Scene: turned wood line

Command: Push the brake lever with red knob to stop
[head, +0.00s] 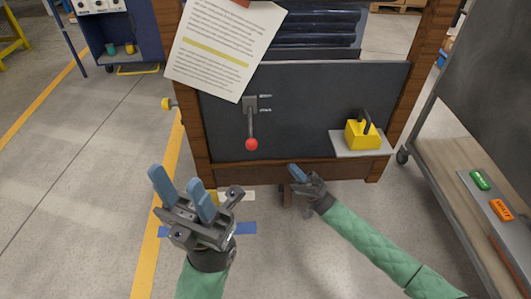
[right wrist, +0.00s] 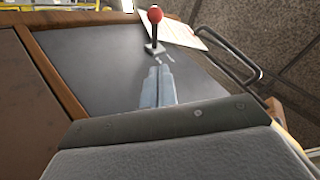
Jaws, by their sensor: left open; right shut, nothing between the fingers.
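The brake lever (head: 251,124) is a grey rod hanging down from a small dark bracket on the black panel (head: 310,95). Its red knob (head: 251,144) is at the lower end. Two small labels (head: 265,103) sit right of the bracket, too small to read. In the right wrist view the red knob (right wrist: 155,14) stands out beyond my fingertips, apart from them. My right gripper (head: 294,172) is shut and empty, below and right of the knob. My left gripper (head: 180,185) is open and empty, lower left of the knob, not touching it.
A sheet of paper (head: 222,50) with a yellow line hangs at the panel's upper left. A yellow block with a black handle (head: 362,134) sits on a grey plate at lower right. A cart with green (head: 480,180) and orange (head: 502,210) items stands at right.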

